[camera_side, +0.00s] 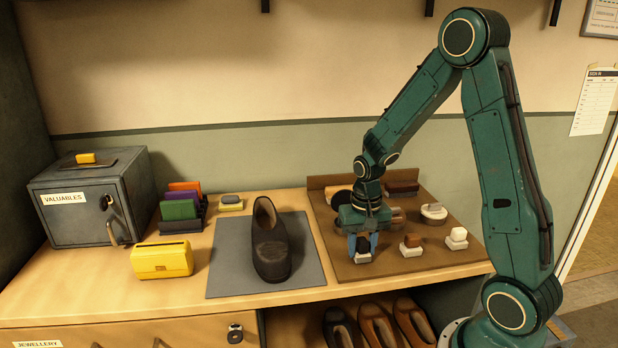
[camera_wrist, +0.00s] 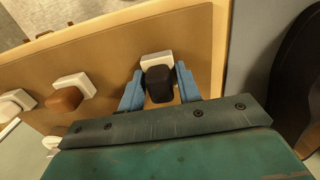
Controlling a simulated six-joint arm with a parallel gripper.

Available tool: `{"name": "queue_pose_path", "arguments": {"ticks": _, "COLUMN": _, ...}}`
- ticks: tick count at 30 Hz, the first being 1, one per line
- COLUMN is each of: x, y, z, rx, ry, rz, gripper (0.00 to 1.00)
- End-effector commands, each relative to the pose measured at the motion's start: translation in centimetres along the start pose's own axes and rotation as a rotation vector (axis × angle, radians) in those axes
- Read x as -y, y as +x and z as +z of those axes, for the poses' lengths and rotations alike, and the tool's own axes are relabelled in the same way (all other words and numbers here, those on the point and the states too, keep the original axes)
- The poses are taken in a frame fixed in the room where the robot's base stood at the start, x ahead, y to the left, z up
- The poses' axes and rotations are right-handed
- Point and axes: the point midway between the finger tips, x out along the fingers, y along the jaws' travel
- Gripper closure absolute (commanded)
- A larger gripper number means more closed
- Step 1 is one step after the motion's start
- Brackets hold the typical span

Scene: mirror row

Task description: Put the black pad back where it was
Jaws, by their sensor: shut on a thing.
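My gripper (camera_side: 362,245) is low over the front left part of the brown board (camera_side: 390,270). Its blue fingers are closed on the black pad, which shows dark between them in the wrist view (camera_wrist: 159,86). A white block (camera_side: 362,257) stands right under the pad in the side view. It also shows just beyond the pad in the wrist view (camera_wrist: 156,60). I cannot tell whether the pad touches this block. To the right in the side view, a brown pad (camera_side: 412,240) and a white pad (camera_side: 458,233) sit on similar white blocks.
A dark shoe (camera_side: 268,250) stands on a grey mat (camera_side: 228,262) left of the board. A yellow box (camera_side: 162,260) and a grey safe (camera_side: 95,205) are further left.

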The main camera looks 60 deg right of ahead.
Motion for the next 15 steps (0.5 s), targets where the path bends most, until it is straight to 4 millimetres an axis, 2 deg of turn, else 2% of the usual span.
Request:
{"name": "queue_pose_path", "arguments": {"ticks": 14, "x": 0.00, "y": 0.57, "z": 0.01, "rx": 0.000, "ry": 0.000, "rz": 0.000, "gripper": 0.85}}
{"name": "queue_pose_path", "arguments": {"ticks": 15, "x": 0.00, "y": 0.55, "z": -0.01, "rx": 0.000, "ry": 0.000, "rz": 0.000, "gripper": 0.60}}
